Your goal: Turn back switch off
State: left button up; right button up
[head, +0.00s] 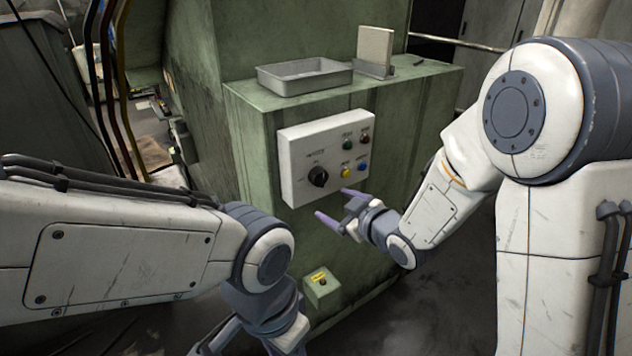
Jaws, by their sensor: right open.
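A white control panel (296,147) is fixed to the front of the green machine cabinet. A black rotary switch (318,177) sits at its lower left; I cannot read which mark its knob points to.
A grey metal tray (303,89) and an upright plate in a holder (375,50) stand on top of the green cabinet (250,140). A small green box with a yellow label (320,285) is low on the cabinet front. Cables hang at the left.

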aim_at(323, 180)
jog(key=w+a+t+y, duration=0.1)
jog(key=w, duration=0.2)
jog(key=w+a+t+y, duration=0.1)
jog(key=w, duration=0.2)
jog(key=w+a+n+y+p, duration=0.1)
jog(key=w, duration=0.1)
jog(key=shift+w+a+r+t, duration=0.15)
jog(key=shift+w+r+t, duration=0.25)
jog(key=m+p, duration=0.5)
jog(key=shift+s+d+r, duration=0.2)
jog(key=shift+d+r, duration=0.05)
jog(key=shift+f+m, duration=0.3)
jog(key=shift+m, duration=0.4)
jog(key=m, duration=0.4)
